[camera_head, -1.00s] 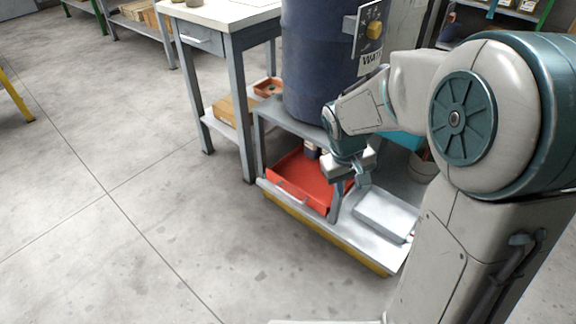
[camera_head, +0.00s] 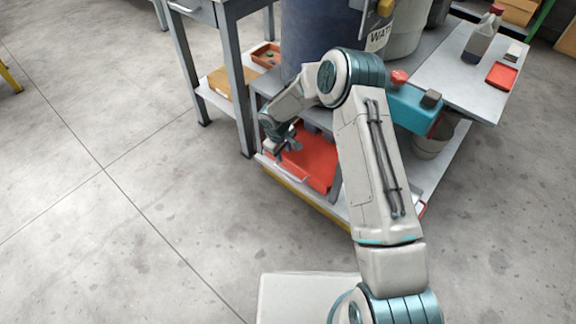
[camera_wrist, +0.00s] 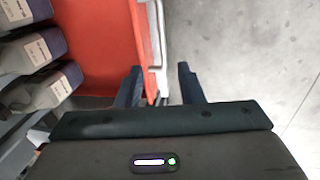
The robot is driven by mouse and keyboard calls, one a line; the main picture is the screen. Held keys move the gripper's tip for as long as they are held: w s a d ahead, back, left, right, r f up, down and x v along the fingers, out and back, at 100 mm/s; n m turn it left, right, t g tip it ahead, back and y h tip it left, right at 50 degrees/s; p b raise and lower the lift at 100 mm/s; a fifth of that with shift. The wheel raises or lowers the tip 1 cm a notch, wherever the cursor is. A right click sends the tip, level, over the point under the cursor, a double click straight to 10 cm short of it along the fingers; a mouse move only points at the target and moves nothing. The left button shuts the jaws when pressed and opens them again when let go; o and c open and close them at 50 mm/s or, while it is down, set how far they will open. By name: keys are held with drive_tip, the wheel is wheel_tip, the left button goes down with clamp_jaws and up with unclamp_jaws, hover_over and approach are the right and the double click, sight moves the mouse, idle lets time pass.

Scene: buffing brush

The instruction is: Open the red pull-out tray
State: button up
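The red pull-out tray (camera_head: 318,168) sits low in the metal stand, under the blue drum. In the wrist view the tray (camera_wrist: 98,40) is at upper left, with its pale handle (camera_wrist: 157,45) along its front edge. My gripper (camera_head: 284,148) is at the left part of the tray's front in the head view. In the wrist view my gripper (camera_wrist: 160,75) is open, one finger over the red tray side and the other over the floor. The handle runs toward the gap between them. Whether a finger touches it I cannot tell.
Several grey bottles (camera_wrist: 35,50) stand at the left in the wrist view. A workbench (camera_head: 222,20) stands left of the blue drum (camera_head: 320,40). A teal box (camera_head: 412,108) and a bucket (camera_head: 432,140) are at right. The floor (camera_head: 130,210) in front is clear.

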sight(288, 173)
drive_tip(key=f+b, duration=0.1)
drive_tip(key=f, duration=0.3)
drive_tip(key=w+d+f+b, duration=0.1)
drive_tip(key=f+b, duration=0.1)
drive_tip(key=f, duration=0.3)
drive_tip(key=w+f+b, duration=0.1)
drive_tip(key=f+b, duration=0.1)
drive_tip(key=f, duration=0.2)
drive_tip(key=shift+d+f, duration=0.15)
drive_tip(key=shift+f, duration=0.25)
clamp_jaws()
